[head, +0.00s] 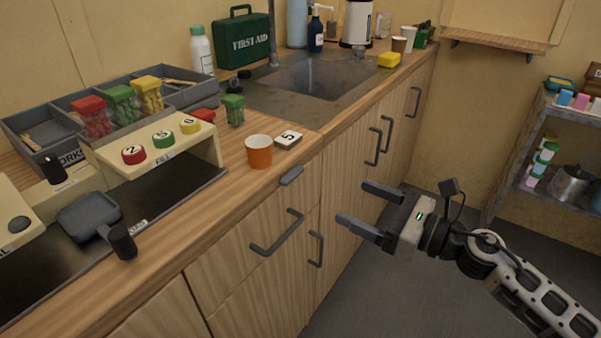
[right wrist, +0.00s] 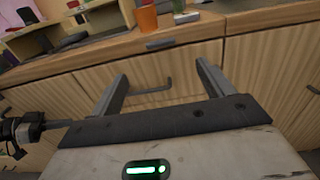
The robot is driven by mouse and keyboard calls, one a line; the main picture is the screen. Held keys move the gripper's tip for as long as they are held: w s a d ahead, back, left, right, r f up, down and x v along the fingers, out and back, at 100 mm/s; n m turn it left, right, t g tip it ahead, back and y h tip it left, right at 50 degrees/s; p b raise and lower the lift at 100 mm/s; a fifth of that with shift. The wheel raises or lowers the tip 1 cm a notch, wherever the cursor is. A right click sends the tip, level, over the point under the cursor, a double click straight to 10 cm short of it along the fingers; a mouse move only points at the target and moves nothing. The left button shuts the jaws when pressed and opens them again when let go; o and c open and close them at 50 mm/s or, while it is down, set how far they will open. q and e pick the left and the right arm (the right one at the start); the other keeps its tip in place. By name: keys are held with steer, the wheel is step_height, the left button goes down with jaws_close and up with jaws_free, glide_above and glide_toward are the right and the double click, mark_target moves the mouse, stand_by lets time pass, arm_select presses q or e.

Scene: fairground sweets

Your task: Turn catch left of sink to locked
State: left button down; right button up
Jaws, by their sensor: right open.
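The catch (head: 291,176) is a small grey bar on the front edge of the wooden counter, above a drawer and left of the sink (head: 311,76). It lies roughly along the edge. The catch also shows in the right wrist view (right wrist: 161,44), beyond the fingertips. My right gripper (head: 356,203) is open and empty, in the air in front of the cupboard fronts. It is apart from the catch, to its right in the head view. In the right wrist view its two fingers (right wrist: 161,70) point toward the drawer front.
Below the catch is a drawer with a grey handle (head: 277,233); more handles stick out along the cupboard fronts. A metal shelf (head: 545,190) is at right.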

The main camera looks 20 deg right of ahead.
mark_target(296, 176)
steer(key=p+x, duration=0.3)
steer(key=x, duration=1)
steer(key=c, duration=1)
